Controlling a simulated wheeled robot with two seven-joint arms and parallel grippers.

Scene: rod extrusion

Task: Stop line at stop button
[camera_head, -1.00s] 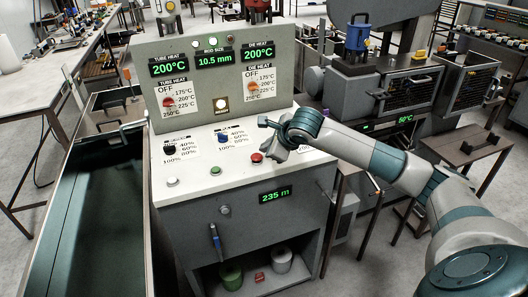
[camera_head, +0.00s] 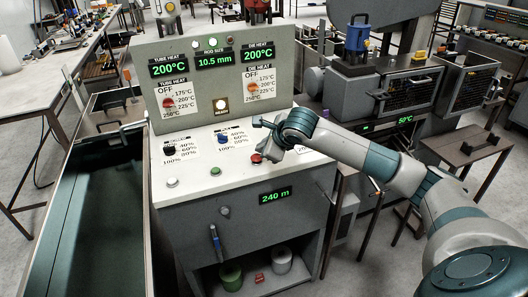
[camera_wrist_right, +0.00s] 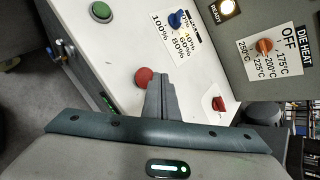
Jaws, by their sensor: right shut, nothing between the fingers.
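The red stop button (camera_head: 257,158) is on the white sloped top of the control console, near its right side. It also shows in the right wrist view (camera_wrist_right: 143,76), just beside the fingertips. My right gripper (camera_head: 270,155) is shut and empty, with its fingers pointing down over the panel close to the red button. In the right wrist view the closed fingers (camera_wrist_right: 157,82) appear at the button's right edge; I cannot tell whether they touch it. My left gripper is not in view.
A green button (camera_head: 214,170), a white button (camera_head: 172,183) and a blue knob (camera_head: 222,138) share the panel. A long tank (camera_head: 80,215) stands at left.

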